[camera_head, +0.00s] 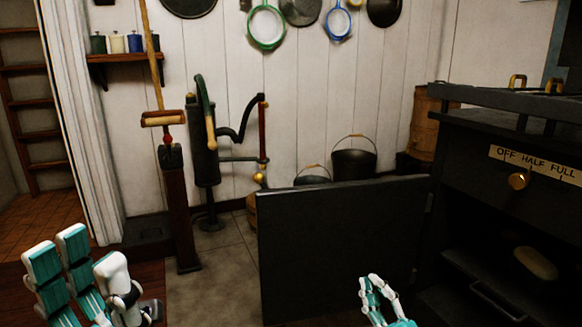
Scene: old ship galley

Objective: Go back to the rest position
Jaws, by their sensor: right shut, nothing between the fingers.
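My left gripper (88,262) is at the lower left, in front of the reddish wood floor. Its teal and white fingers point up and stand apart, with nothing seen between them. My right gripper (376,285) is at the bottom, right of the middle, in front of the dark open oven door (340,245). Its fingers are closed together and empty. Only the ends of both grippers show; the arms behind them are out of the picture.
The black stove (470,150) stands at the right, its oven open with a pale oval thing (535,262) inside. A hand pump (204,150) and a wooden post (181,220) stand left of the middle. Buckets (353,160) are behind the door. Tiled floor (215,280) is clear between post and door.

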